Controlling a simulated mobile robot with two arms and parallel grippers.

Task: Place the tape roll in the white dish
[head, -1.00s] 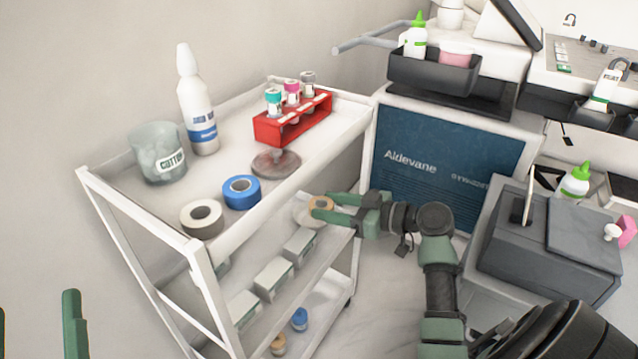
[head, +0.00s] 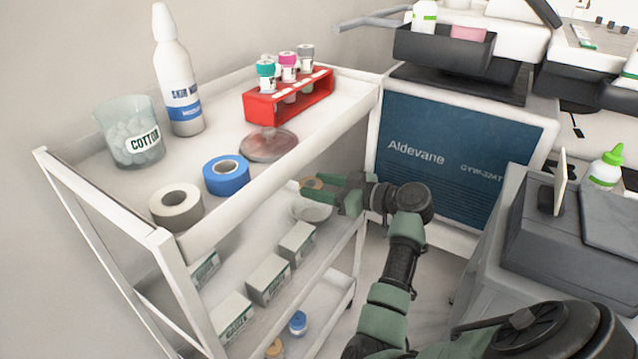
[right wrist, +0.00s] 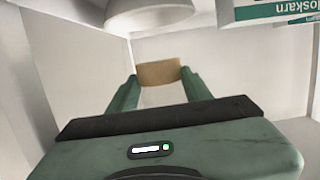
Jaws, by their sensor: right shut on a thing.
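My right gripper (head: 335,190) is shut on a tan tape roll (head: 311,183), reaching in below the edge of the cart's top shelf. The tape roll (right wrist: 158,73) shows between the two fingertips in the right wrist view. The white dish (head: 312,211) is on the middle shelf, just below the gripper and partly covered by it. In the right wrist view, a white rounded dish (right wrist: 150,12) is at the top edge, apart from the roll. I cannot tell how high the roll is above the dish. My left gripper is not in view.
The top shelf holds a grey tape roll (head: 176,206), blue tape roll (head: 226,176), cotton jar (head: 130,131), bottle (head: 178,82), and red tube rack (head: 289,98). Several boxes (head: 268,280) line the middle shelf. A blue-fronted cabinet (head: 445,160) stands right of the cart.

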